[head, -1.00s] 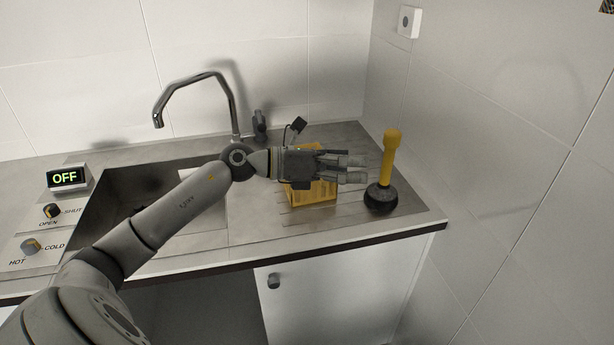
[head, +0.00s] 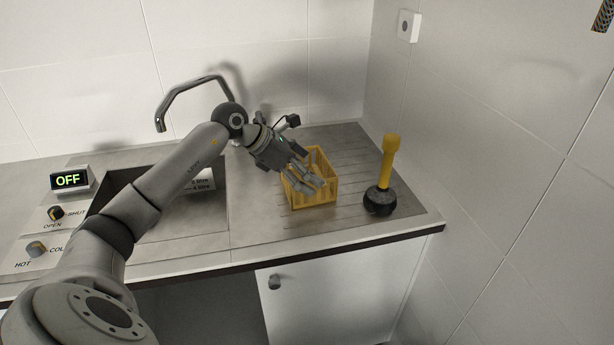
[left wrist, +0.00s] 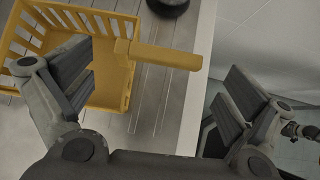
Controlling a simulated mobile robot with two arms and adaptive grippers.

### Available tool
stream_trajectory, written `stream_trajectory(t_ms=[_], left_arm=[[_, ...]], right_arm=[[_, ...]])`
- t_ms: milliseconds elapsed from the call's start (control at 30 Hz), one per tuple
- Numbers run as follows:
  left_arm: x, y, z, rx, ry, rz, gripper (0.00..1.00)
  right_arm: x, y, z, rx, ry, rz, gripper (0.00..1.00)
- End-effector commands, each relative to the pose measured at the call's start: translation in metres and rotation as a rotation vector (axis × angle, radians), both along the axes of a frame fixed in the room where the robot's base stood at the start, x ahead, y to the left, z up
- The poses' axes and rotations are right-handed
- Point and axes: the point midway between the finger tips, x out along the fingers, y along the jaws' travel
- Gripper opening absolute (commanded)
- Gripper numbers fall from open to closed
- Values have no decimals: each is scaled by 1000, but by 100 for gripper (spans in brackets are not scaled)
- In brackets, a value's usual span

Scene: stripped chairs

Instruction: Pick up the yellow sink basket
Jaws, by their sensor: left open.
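The yellow sink basket (head: 325,165) is a slatted open box on the ribbed drainboard, right of the sink. My left gripper (head: 308,183) is over its left and front part, fingers pointing down and to the right, hiding some of it. In the left wrist view the basket (left wrist: 100,88) fills the upper left, behind one finger. A yellow bar (left wrist: 165,56) appears to jut from the basket's rim into the space between the fingers. The left gripper (left wrist: 160,85) is open and spread wide, with nothing clamped.
A plunger with yellow handle and black base (head: 380,200) stands right of the basket, close to the tiled wall (head: 480,150). The faucet (head: 185,95) arches behind my left arm. The sink (head: 120,185) is at left. The counter's front edge (head: 340,238) is near.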

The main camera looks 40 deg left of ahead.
Motion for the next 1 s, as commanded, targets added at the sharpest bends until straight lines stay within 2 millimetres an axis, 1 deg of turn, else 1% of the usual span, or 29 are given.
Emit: stream_trajectory(t_ms=[33,200,400,633,1000], left_arm=[[3,-3,-2,-5,3,-1,100],[17,-12,-18,-6,2,-2,100],[26,-18,-33,-2,1,-2,100],[27,-18,-34,-1,0,-2,100],[27,-18,-34,-1,1,-1,52]], right_arm=[[0,-1,7,-1,0,0,49],[0,-1,22,-1,0,1,49],[0,-1,26,-1,0,1,49],[0,-1,25,-1,0,1,49],[0,-1,25,-1,0,1,49]])
